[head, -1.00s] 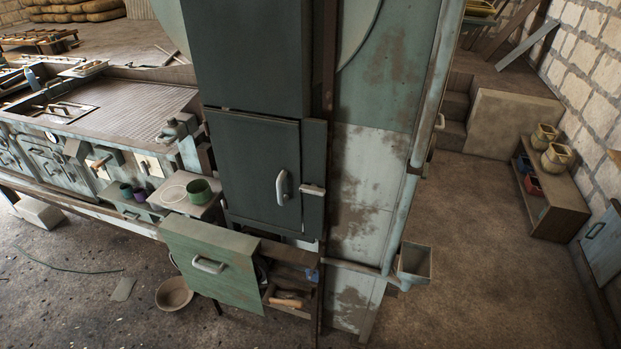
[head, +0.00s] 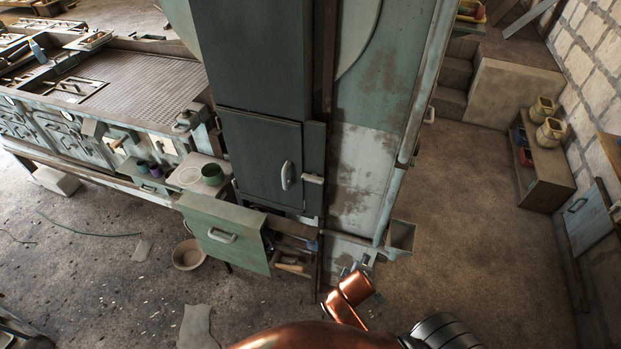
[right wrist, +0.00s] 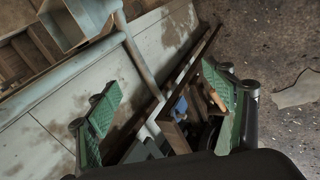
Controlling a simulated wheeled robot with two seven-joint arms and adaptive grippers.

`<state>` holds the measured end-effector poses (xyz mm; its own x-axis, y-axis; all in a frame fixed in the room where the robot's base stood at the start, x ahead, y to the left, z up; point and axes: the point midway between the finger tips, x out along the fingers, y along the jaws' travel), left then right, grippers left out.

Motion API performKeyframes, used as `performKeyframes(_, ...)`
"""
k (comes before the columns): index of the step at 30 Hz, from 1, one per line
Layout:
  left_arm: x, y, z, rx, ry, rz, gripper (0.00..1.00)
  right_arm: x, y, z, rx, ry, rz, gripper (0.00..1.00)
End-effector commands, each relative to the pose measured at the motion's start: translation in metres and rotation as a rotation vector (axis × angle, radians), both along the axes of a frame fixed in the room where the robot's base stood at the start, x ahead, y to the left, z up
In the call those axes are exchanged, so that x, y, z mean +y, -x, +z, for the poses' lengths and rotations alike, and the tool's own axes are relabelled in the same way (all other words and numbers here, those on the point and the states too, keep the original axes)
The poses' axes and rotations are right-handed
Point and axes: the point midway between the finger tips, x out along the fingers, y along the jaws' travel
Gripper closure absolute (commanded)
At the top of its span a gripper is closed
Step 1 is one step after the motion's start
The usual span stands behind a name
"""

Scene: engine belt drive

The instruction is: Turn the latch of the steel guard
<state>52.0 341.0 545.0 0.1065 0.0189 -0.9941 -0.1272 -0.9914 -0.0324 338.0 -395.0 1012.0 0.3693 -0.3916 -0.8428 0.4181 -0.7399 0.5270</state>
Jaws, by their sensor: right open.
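The steel guard (head: 261,158) is a dark grey-green door on the tall cabinet in the head view, and it looks shut. It has a pale upright handle (head: 287,175). A small pale latch (head: 313,179) sticks out sideways at its right edge. My right gripper (head: 358,264) shows small and partly hidden by my copper arm, below and right of the latch and apart from it. In the right wrist view my right gripper (right wrist: 160,105) is open and empty, its green pads wide apart. My left gripper is not in view.
A small grey hopper (head: 401,236) hangs on a pipe at the cabinet's right. A long bench (head: 120,85) runs left.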

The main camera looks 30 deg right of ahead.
Motion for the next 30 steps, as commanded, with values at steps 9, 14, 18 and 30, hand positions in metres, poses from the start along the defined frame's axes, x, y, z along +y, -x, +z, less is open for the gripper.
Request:
performKeyframes(9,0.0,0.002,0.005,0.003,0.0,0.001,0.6,-0.001,-0.115,0.08,0.22,0.709,0.486,0.25)
performKeyframes(14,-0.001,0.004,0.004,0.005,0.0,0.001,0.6,0.035,-0.183,0.146,0.454,1.191,0.724,0.25)
performKeyframes(18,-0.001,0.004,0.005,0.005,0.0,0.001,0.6,0.068,-0.216,0.188,0.622,1.469,0.815,0.25)
performKeyframes(30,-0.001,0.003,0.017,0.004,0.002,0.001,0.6,0.06,-0.252,0.211,0.72,1.608,0.846,0.25)
